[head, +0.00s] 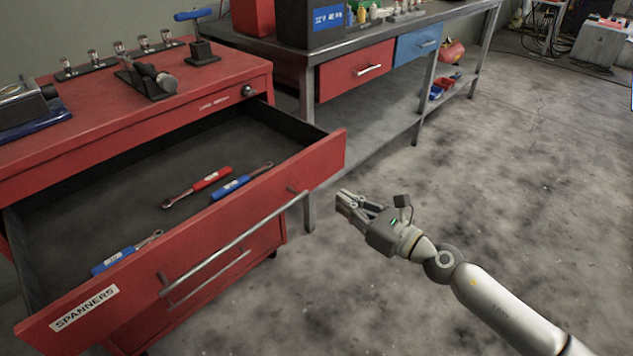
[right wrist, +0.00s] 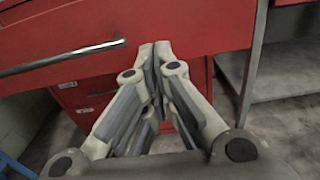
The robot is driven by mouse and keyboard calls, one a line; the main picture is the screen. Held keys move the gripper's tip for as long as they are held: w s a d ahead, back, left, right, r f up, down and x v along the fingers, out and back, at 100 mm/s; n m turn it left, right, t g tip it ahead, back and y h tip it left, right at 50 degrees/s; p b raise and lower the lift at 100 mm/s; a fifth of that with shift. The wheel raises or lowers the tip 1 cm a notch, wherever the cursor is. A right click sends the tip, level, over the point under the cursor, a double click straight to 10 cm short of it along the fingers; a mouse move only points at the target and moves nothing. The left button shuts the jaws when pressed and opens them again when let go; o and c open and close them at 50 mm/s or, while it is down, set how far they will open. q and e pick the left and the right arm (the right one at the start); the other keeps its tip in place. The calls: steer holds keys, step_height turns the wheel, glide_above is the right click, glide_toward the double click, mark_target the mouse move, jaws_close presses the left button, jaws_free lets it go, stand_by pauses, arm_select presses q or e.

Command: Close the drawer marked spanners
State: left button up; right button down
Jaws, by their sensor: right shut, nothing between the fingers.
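The drawer marked spanners (head: 125,286) stands pulled out of the red tool cabinet (head: 130,130) in the head view. Its white label reads SPANNERS at the left end of the red front, and a long metal bar handle (head: 235,245) runs along it. Several red- and blue-handled tools lie inside. My right gripper (head: 343,201) is shut and empty, just right of the drawer front's right end. In the right wrist view the shut fingertips (right wrist: 155,47) point at the red drawer front (right wrist: 210,25), right of the handle; I cannot tell if they touch. My left gripper is not in view.
A grey workbench (head: 308,80) with a red drawer (head: 355,70) and a blue drawer (head: 419,42) stands behind, to the right of the cabinet. Small tools and stands sit on the cabinet top. The concrete floor (head: 500,180) on the right is clear.

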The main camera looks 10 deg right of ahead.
mark_target(308, 180)
steer(key=p+x, duration=0.1)
steer(key=x, duration=0.7)
steer(key=shift+w+a, duration=0.35)
steer(key=shift+w, duration=0.1)
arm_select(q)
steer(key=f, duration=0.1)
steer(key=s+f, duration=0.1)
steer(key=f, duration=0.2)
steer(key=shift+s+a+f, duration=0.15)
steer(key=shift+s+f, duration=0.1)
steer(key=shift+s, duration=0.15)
